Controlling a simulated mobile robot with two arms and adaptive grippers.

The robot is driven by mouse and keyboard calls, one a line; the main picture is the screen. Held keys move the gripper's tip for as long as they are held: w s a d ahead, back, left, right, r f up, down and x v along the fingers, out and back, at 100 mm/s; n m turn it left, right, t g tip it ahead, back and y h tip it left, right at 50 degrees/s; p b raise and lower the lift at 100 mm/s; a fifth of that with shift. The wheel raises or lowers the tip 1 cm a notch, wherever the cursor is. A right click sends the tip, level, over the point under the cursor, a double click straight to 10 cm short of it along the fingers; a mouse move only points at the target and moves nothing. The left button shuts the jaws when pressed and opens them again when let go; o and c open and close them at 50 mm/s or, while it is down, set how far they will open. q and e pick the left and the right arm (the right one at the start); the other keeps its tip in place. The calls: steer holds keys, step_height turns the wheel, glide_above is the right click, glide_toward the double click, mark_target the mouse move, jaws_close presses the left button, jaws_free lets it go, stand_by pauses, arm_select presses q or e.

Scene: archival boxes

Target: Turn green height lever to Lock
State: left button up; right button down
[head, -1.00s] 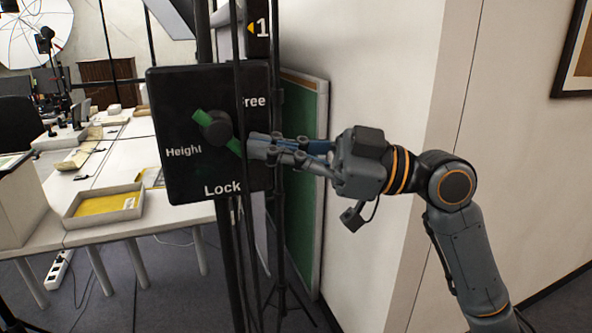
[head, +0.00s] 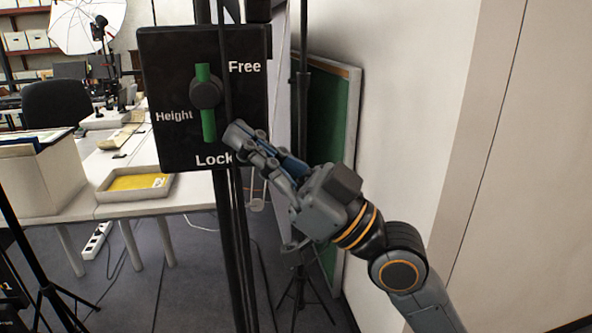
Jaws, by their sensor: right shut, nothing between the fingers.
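The green height lever (head: 208,124) sits on a black panel (head: 178,68) marked Height, Free and Lock. The lever stands nearly vertical across a round dark hub, its lower end just above the word Lock and its upper end pointing up. My right gripper (head: 232,137) is shut and empty in front of the panel's lower right part. Its fingertips are just right of the lever's lower end and partly cover the end of the word Lock. I cannot tell whether they touch the lever. My left gripper is not in view.
The panel is on a dark upright pole (head: 229,235) with cables beside it. A table with a shallow tray (head: 117,195) and a box (head: 45,180) stands at left. A green board (head: 335,110) leans on the wall at right. A tripod (head: 42,255) stands at lower left.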

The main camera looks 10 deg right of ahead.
steer(key=v, duration=1.1)
steer(key=shift+d, duration=0.35)
